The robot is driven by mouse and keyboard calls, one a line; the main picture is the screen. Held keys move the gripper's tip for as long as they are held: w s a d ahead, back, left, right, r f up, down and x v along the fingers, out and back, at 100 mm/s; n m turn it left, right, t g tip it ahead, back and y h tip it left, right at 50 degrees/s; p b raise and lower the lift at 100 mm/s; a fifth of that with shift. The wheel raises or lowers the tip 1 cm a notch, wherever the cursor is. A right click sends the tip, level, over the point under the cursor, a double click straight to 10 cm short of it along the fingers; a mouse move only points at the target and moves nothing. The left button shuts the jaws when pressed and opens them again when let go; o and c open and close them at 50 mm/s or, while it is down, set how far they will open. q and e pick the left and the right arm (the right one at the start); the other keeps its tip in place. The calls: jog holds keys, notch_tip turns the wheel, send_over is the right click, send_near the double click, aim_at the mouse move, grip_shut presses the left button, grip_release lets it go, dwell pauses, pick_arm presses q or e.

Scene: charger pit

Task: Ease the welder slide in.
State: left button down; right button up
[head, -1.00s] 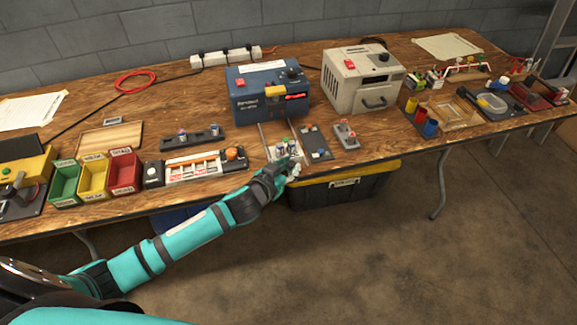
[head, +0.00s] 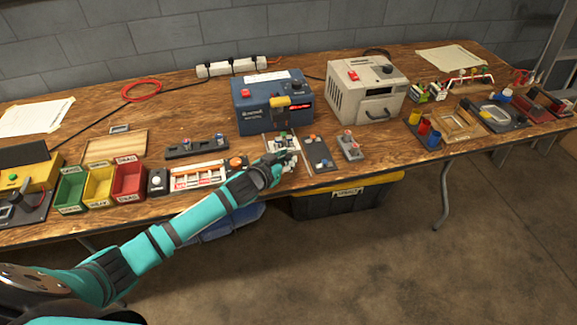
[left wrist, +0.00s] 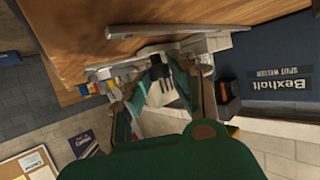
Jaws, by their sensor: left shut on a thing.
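The blue spot welder (head: 275,118) stands on the bench, with its name in the left wrist view (left wrist: 272,50). It has a yellow part on its front. The light slide (head: 271,142) lies between two thin rails in front of the welder and carries small cells (head: 281,136). My left gripper (head: 290,158) is at the slide's near end, by the bench's front edge, and is shut on the slide. The fingers hide that end. In the left wrist view the gripper's fingers (left wrist: 160,97) close around a pale part. My right gripper is out of view.
A dark plate with knobs (head: 319,153) lies close right of the slide, then a small grey block (head: 349,147). A tray with orange strips (head: 200,175) lies to the left. A beige machine (head: 366,90) stands right of the welder. A black bin with yellow rim (head: 345,197) is below.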

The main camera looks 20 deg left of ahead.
pick_arm(q)
jog(key=shift+w+a, duration=0.1)
jog(key=shift+w, duration=0.1)
jog(key=c, duration=1.1)
grip_release()
jog(key=shift+c, duration=0.2)
jog(key=shift+s, duration=0.15)
jog(key=shift+v, duration=5.9)
jog(key=shift+r, duration=0.1)
